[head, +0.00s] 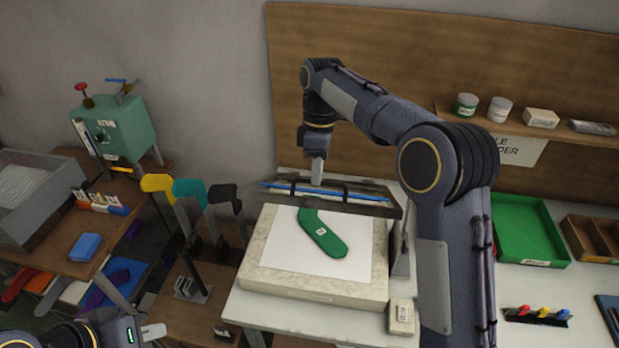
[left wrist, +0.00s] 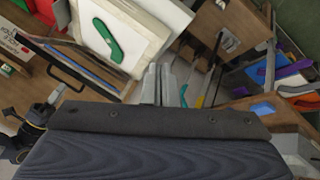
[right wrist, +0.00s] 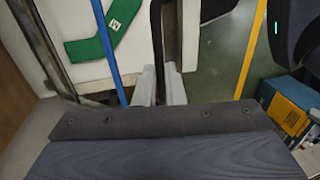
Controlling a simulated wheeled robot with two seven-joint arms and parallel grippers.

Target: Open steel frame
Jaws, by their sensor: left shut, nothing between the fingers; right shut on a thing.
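The steel frame (head: 378,207) is raised over the back part of a pale padded bed (head: 262,262), seen nearly edge-on in the head view. It has a black handle (left wrist: 68,70) and a blue strip (right wrist: 108,50). My right gripper (head: 317,181) is shut on the black handle; in the right wrist view the handle bar (right wrist: 157,45) runs between the fingers. A green sock-shaped form (head: 322,235) with a small label lies on the bed's white sheet (head: 284,248). My left gripper (head: 158,331) is shut and empty, low at the left, apart from the bed.
Yellow, teal and black sock forms (head: 190,190) stand on a low rack left of the bed. A small box (head: 401,316) sits at the bed's front right corner. A green tray (head: 530,232) lies on the right. My right arm spans the table's middle.

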